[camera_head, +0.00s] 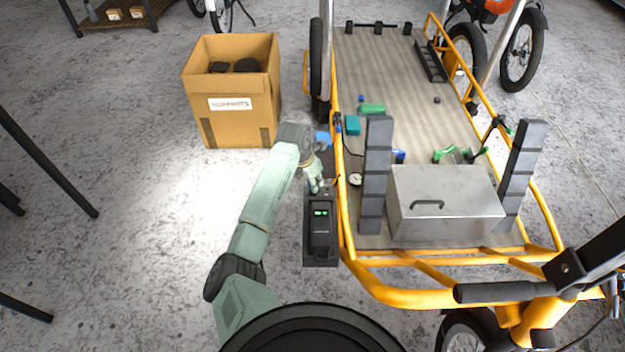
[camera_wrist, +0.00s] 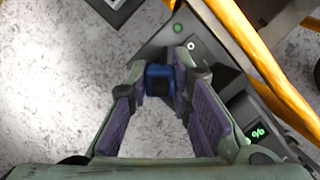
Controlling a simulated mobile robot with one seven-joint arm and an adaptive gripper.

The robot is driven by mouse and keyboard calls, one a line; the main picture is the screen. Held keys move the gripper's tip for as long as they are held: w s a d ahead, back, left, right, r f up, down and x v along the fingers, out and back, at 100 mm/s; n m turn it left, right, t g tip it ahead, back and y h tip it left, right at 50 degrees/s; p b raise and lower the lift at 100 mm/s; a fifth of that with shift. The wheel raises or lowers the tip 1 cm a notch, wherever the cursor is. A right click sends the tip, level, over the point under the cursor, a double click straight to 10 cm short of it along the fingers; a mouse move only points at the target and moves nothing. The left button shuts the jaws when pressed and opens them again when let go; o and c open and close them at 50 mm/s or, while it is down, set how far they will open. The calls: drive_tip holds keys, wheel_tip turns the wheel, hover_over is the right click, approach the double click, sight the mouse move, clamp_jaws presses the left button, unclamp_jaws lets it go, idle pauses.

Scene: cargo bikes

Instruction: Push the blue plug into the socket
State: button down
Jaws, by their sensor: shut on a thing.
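In the wrist view the blue plug (camera_wrist: 159,80) sits between the fingertips of my gripper (camera_wrist: 164,82), which is shut on it. The plug lies just in front of a dark housing (camera_wrist: 152,48) that carries a green light (camera_wrist: 177,28) and a small white-ringed spot (camera_wrist: 191,46). The socket opening is not clearly visible, and I cannot tell whether the plug touches it. In the head view my gripper (camera_head: 317,184) points down at the top of the black box (camera_head: 320,245) with a green display. The plug cannot be made out there.
The yellow cargo bike frame (camera_head: 400,294) runs close along the box's right side. On its bed (camera_head: 405,85) are a metal case (camera_head: 445,205), dark posts (camera_head: 375,175) and small tools. A cardboard box (camera_head: 230,115) stands at left.

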drive_tip(key=shift+f+b, duration=0.3)
drive_tip(key=shift+f, duration=0.3)
drive_tip(key=c, duration=1.4)
unclamp_jaws()
drive_tip(key=shift+o, duration=0.2)
drive_tip(key=shift+r, duration=0.15)
drive_tip(key=v, duration=1.2)
